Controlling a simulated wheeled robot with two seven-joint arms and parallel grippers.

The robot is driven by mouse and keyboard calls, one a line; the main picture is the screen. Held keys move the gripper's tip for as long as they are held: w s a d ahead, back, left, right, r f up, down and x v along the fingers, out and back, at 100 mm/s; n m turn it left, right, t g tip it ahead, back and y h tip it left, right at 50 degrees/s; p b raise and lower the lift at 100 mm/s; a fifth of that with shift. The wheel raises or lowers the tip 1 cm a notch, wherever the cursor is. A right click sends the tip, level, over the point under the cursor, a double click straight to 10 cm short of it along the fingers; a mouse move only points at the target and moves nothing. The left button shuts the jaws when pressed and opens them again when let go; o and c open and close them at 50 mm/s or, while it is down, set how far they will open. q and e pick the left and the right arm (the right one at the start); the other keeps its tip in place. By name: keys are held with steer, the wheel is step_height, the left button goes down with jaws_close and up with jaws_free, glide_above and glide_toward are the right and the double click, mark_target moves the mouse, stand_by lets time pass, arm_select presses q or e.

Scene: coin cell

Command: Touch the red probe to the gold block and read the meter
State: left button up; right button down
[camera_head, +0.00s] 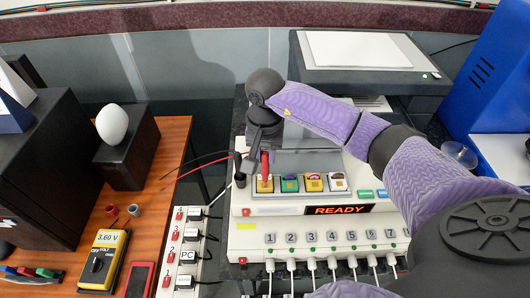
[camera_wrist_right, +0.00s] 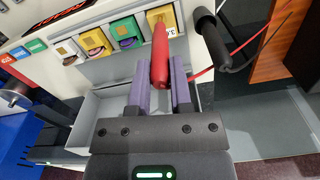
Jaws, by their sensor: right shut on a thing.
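My right gripper (camera_head: 264,150) is shut on the red probe (camera_head: 265,164), and its purple fingers (camera_wrist_right: 160,88) lie on both sides of the probe in the right wrist view. The red probe (camera_wrist_right: 160,55) points down at the gold block (camera_head: 264,186), the leftmost of the row of blocks. Its tip meets the gold block (camera_wrist_right: 163,19) in both views; exact contact is too small to confirm. The yellow meter (camera_head: 103,258) lies on the wooden desk at left, and its display reads 3.60 V. My left gripper is not in view.
A black probe (camera_wrist_right: 212,38) stands just beside the red one. Green, purple-marked and white-marked blocks sit right of the gold block. The white device (camera_head: 310,237) shows READY. A power strip (camera_head: 188,250) and a black box with a white egg-shaped object (camera_head: 112,123) stand left.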

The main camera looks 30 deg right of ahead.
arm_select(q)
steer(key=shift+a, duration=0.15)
arm_select(e)
steer(key=shift+r, duration=0.3)
steer(key=shift+r+p, duration=0.7)
steer(key=shift+r, duration=0.05)
steer(key=shift+r+p, duration=1.7)
steer(key=shift+r, duration=0.8)
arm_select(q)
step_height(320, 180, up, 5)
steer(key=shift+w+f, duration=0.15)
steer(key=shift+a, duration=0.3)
